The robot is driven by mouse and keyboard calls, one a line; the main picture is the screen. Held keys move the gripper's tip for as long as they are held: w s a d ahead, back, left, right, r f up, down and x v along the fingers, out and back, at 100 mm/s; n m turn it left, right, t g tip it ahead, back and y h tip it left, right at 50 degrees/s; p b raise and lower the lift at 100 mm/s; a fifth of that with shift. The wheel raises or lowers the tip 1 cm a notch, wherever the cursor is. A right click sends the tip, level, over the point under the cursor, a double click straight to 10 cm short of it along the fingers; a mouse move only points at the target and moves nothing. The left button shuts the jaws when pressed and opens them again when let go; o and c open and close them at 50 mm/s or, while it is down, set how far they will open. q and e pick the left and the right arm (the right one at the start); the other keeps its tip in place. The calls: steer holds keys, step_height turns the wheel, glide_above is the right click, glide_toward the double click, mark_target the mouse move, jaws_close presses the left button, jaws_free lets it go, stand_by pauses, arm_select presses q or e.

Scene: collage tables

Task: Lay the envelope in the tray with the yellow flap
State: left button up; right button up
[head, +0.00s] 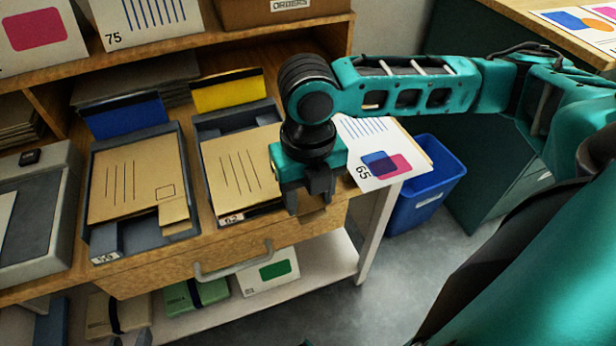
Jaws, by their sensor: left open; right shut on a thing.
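The tray with the yellow flap (227,91) stands on the wooden desk, its dark rim (222,122) showing at the back. A brown envelope (236,166) with printed lines lies over this tray and covers most of its inside. My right gripper (305,203) points down at the envelope's right side and is shut on it. The exact grip is hidden by the fingers. I cannot tell whether the envelope rests fully on the tray floor.
A tray with a blue flap (126,116) stands to the left, with another brown envelope (133,181) in it. A white card marked 65 (372,182) lies behind my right gripper at the desk's right edge. A blue bin (431,193) stands on the floor. A grey device (37,230) is far left.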

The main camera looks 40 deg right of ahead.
steer(key=shift+f, duration=0.4)
steer(key=o, duration=1.1)
steer(key=shift+r, duration=0.1)
